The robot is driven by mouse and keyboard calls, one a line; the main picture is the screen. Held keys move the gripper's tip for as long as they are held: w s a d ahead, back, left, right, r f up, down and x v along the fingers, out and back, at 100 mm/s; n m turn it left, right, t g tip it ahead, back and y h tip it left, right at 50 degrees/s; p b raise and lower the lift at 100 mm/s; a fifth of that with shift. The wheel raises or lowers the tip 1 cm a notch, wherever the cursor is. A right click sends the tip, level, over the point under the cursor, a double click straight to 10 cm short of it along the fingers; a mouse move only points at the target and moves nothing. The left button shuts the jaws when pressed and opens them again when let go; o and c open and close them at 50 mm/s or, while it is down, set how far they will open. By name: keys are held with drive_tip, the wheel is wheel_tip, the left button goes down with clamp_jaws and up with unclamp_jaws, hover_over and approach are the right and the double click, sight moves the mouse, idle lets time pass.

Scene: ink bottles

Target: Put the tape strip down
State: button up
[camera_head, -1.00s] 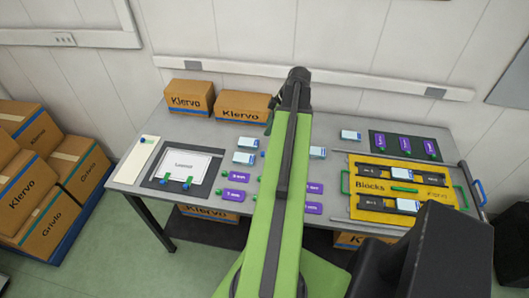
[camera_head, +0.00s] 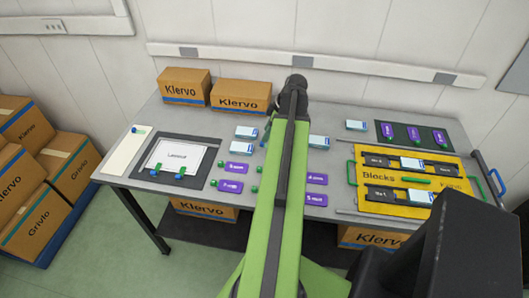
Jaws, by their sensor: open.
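My arm reaches out over the grey table (camera_head: 225,135), its dark wrist near the middle back. My gripper (camera_head: 267,131) is mostly hidden by the arm; only a small bluish part shows left of the wrist, and it is open. I cannot pick out the tape strip for sure, and whether one lies under the gripper is hidden. A pale narrow card (camera_head: 128,152) with a small blue-green piece (camera_head: 139,130) lies at the table's left end. A white sheet (camera_head: 176,153) on a dark mat (camera_head: 207,158) has small blue-green pieces at its lower edge.
Purple labels (camera_head: 236,167) and blue-white blocks (camera_head: 246,132) lie around the arm. A yellow board (camera_head: 379,187) with dark holders is at right; a dark panel (camera_head: 398,134) with purple labels lies behind it. Cardboard boxes (camera_head: 184,86) stand at the back left. Bare table remains left of centre.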

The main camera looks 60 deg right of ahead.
drive_tip(key=b+x, duration=0.5)
drive_tip(key=shift+s+f, duration=0.15)
drive_tip(key=shift+f, duration=0.2)
drive_tip(key=shift+r, duration=0.2)
clamp_jaws()
